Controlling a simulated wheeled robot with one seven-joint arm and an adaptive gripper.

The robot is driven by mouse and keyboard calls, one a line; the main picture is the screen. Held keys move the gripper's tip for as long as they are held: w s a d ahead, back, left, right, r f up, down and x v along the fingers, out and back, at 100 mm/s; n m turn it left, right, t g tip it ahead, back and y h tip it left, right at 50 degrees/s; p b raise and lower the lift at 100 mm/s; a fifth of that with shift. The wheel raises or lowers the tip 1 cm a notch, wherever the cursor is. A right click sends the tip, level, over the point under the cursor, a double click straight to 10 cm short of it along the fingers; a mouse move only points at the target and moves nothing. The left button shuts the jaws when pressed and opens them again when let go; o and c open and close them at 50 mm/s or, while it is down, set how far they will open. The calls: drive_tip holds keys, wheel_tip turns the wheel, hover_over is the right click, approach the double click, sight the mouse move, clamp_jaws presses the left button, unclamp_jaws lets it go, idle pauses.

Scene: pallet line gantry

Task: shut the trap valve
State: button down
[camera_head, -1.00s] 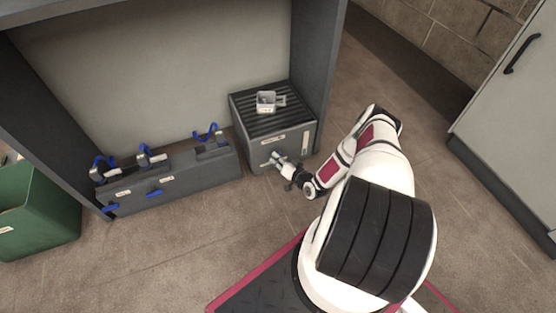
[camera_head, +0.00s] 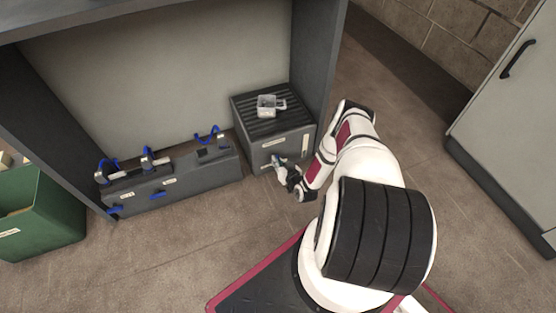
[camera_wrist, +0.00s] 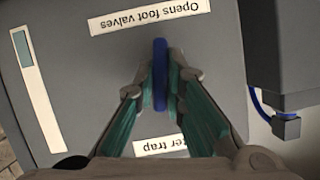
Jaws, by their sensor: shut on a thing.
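The grey water-trap box (camera_head: 258,150) with a slatted top stands at the right end of the shelf bay. In the wrist view its front (camera_wrist: 75,75) fills the picture, with upside-down labels reading "Opens foot valves" and "...er trap". The trap valve's blue handle (camera_wrist: 160,75) stands upright in that view, between the labels. My gripper (camera_wrist: 161,88) is shut on this handle, one finger on each side. In the head view my gripper (camera_head: 277,160) is at the box's front face, and it hides the handle there.
A long grey unit (camera_head: 190,178) with blue hoses and blue handles is left of the box. A green bin (camera_head: 40,215) is at far left. A bay upright (camera_head: 318,80) stands close right of the box.

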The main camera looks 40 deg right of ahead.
drive_tip(key=shift+a+n+g+h+p, duration=0.1)
drive_tip(key=shift+n+g+h+p, duration=0.2)
drive_tip(key=shift+n+h+p, duration=0.35)
drive_tip(key=shift+n, duration=0.25)
drive_tip(key=c, duration=1.7)
unclamp_jaws()
drive_tip(key=shift+o, duration=0.2)
drive_tip(key=v, duration=1.2)
